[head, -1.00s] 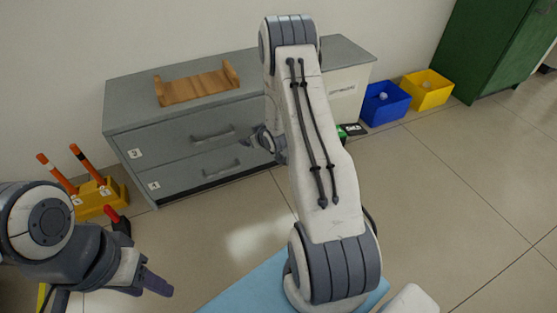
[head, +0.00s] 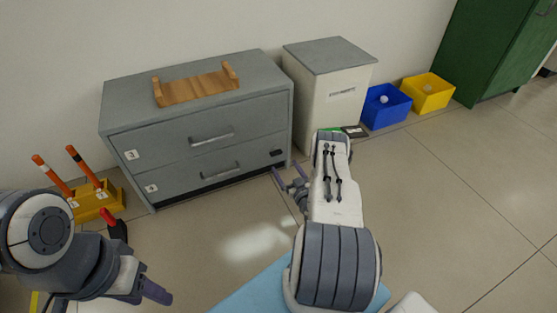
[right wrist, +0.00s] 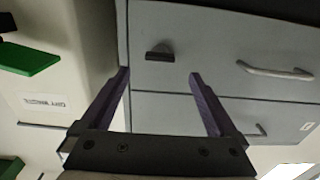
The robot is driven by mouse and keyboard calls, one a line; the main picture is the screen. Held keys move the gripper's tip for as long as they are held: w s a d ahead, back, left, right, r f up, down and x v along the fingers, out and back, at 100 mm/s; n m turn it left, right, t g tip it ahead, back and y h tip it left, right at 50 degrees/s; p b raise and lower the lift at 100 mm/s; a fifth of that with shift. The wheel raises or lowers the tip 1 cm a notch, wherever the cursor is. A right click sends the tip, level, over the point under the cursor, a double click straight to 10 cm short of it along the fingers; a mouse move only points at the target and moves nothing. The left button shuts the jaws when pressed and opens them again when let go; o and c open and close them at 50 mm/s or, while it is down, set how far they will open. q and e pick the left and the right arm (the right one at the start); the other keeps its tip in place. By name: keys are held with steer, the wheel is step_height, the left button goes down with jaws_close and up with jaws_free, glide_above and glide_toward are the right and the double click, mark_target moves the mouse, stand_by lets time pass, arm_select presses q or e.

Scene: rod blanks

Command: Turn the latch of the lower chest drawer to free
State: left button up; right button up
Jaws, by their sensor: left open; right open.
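The grey chest (head: 240,118) stands against the wall with two drawers. Its lower drawer (head: 178,183) is closed and has a bar handle (head: 222,172). A small dark latch (head: 277,152) sits at that drawer's right end; it lies level. The right wrist view looks upside down and shows the latch (right wrist: 160,55) beyond the fingertips, between their lines. My right gripper (head: 288,173) is open and empty in front of the chest's right end, apart from the latch. My left gripper (head: 156,291) is open at the lower left, away from the chest.
A wooden rack (head: 196,88) stands on the chest. A white cabinet (head: 330,90) adjoins its right side, with blue (head: 386,108) and yellow (head: 428,94) bins beyond. A yellow stand with orange posts (head: 97,200) is left of the chest. The floor in front is clear.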

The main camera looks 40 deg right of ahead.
mark_target(277, 155)
steer(key=b+x, duration=0.3)
steer(key=x, duration=0.4)
steer(key=shift+w, duration=0.1)
steer(key=c, duration=1.4)
